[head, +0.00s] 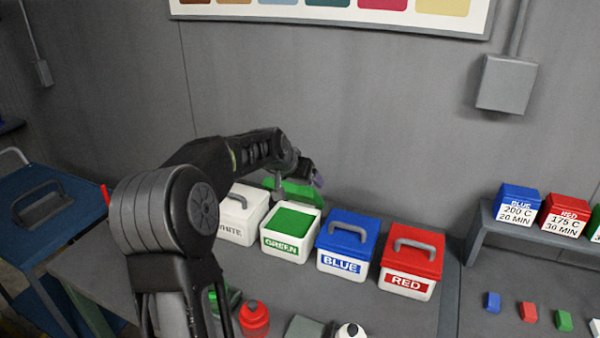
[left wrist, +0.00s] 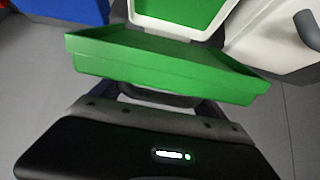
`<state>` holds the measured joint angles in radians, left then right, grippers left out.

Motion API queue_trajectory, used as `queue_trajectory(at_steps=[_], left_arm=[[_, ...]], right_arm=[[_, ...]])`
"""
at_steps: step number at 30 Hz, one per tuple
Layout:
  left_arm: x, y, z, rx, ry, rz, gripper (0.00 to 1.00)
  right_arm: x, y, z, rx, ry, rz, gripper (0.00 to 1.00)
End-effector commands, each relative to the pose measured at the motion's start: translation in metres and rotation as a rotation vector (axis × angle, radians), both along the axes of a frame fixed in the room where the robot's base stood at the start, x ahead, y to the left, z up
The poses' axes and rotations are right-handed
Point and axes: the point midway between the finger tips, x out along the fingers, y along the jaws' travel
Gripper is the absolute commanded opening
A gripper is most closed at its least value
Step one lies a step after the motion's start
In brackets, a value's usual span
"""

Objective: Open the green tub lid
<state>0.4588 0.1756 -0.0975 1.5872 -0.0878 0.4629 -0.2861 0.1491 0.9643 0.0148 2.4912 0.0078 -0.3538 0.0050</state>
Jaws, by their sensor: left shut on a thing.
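The green tub (head: 284,247) stands on the bench between the white and blue tubs. It is open, and its green contents (head: 291,221) show inside the white rim. My left gripper (head: 304,171) is shut on the green lid (head: 300,191), above and behind the tub. In the left wrist view the lid (left wrist: 160,66) lies tilted across the fingers, apart from the tub, with part of the open tub (left wrist: 180,12) beyond it. The lid's handle and the fingertips are mostly hidden there. My right gripper is not in view.
The white tub (head: 238,222) is left of the green one; the closed blue tub (head: 342,263) and red tub (head: 406,284) are right. A grey wall rises behind. A shelf (head: 480,228) holds labelled boxes at right.

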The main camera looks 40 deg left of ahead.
Motion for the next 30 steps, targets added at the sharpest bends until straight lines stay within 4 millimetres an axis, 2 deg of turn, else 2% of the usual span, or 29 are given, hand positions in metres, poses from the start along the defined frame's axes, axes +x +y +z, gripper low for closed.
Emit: queue_trajectory(at_steps=[1,3,6,18,30], left_arm=[[0.005,0.003,0.012,-0.005,0.025,0.001,0.11],[0.010,0.005,0.015,-0.023,0.078,0.001,0.11],[0.017,0.007,0.008,-0.047,0.150,0.000,0.11],[0.034,0.015,-0.006,-0.120,0.367,0.004,0.11],[0.039,0.017,-0.009,-0.155,0.468,0.004,0.11]], right_arm=[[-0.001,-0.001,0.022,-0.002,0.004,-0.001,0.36],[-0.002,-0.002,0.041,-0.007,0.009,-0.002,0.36],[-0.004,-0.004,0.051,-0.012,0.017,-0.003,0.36],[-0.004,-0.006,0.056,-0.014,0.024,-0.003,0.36],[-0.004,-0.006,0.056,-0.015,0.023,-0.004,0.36]])
